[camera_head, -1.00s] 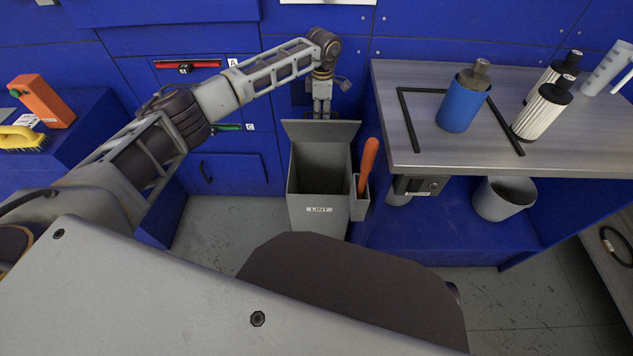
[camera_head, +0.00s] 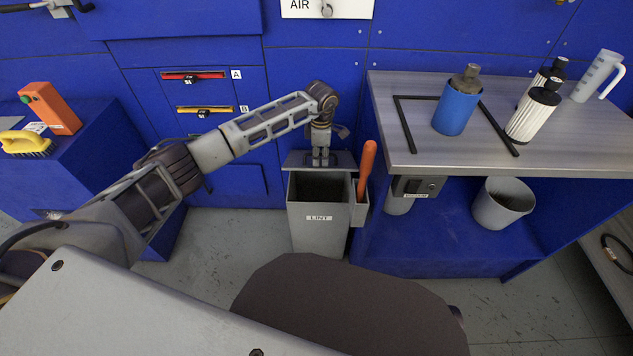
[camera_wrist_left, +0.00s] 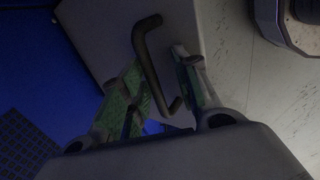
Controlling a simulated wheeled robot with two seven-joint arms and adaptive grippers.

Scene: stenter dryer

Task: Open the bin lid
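The grey bin (camera_head: 320,240) labelled LINT stands on the floor against the blue cabinet, its mouth uncovered and dark inside. Its lid (camera_head: 295,160) is raised at the back edge and leans backward. My left gripper (camera_head: 320,161) points down at the lid. In the left wrist view, the fingers of my left gripper (camera_wrist_left: 162,95) are apart, on either side of a dark bent handle (camera_wrist_left: 147,50). A gap shows beside the handle, so I see no firm grip. My right gripper is not in view.
An orange-handled tool (camera_head: 367,165) stands in a holder at the bin's right side. The grey-topped bench (camera_head: 420,155) to the right carries a blue bottle (camera_head: 456,108) and filters. A grey bucket (camera_head: 503,203) sits beneath. Floor left of the bin is clear.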

